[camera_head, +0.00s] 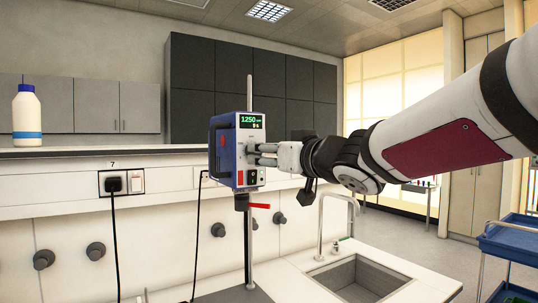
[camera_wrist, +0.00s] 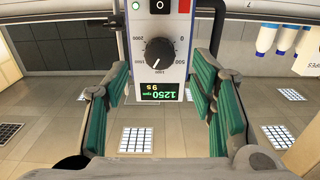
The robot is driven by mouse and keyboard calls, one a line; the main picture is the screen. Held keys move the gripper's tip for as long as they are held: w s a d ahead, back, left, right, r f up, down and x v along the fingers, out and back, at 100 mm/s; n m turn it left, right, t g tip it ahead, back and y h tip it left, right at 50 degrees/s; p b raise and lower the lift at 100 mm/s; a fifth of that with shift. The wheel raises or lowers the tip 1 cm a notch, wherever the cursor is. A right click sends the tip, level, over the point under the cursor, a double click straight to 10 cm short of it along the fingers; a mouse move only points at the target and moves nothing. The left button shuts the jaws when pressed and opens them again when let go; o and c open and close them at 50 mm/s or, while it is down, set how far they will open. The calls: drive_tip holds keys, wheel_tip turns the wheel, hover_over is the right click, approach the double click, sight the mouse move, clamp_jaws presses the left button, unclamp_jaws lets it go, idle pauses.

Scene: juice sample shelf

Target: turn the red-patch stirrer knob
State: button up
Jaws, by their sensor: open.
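The stirrer (camera_head: 224,150) is a blue box with a pale front panel, mounted upright on a rod; its display reads 1250. A small red patch (camera_head: 239,178) shows low on its front. In the wrist view the black round knob (camera_wrist: 156,52) with a white pointer line sits on a printed dial, with the display (camera_wrist: 146,90) below it, upside down. My gripper (camera_head: 263,155) is at the stirrer's front and hides the knob in the head view. In the wrist view my gripper (camera_wrist: 162,65) is open, its green-padded fingers on either side of the panel, apart from the knob.
A white bottle with a blue band (camera_head: 27,112) stands on the ledge at left. A sink (camera_head: 360,275) with a tap (camera_head: 325,225) is at lower right. A black cable (camera_head: 113,230) hangs from the wall socket. A blue cart (camera_head: 510,240) stands at far right.

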drive_tip(key=shift+x, duration=2.65)
drive_tip(key=c, duration=1.1)
